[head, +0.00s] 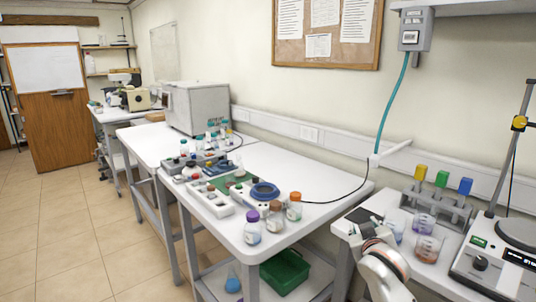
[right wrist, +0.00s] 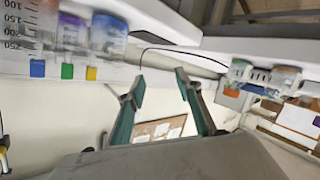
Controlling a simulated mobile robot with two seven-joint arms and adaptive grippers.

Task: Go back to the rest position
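My right gripper (right wrist: 159,78) shows in the right wrist view with its two grey-green fingers spread apart and nothing between them. That view is turned over, with the glassware hanging from the top edge. In the head view a white part of my right arm (head: 386,270) is at the bottom, in front of the right-hand table (head: 415,265). Its fingers cannot be made out clearly there. My left gripper and left arm are not in view.
Beakers (head: 429,247) and a rack with yellow, green and blue caps (head: 437,207) stand close to my right arm. Capped bottles (head: 252,228) stand on the middle table's near corner (head: 285,236). A hot-plate device (head: 500,262) is at far right. The floor at left is clear.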

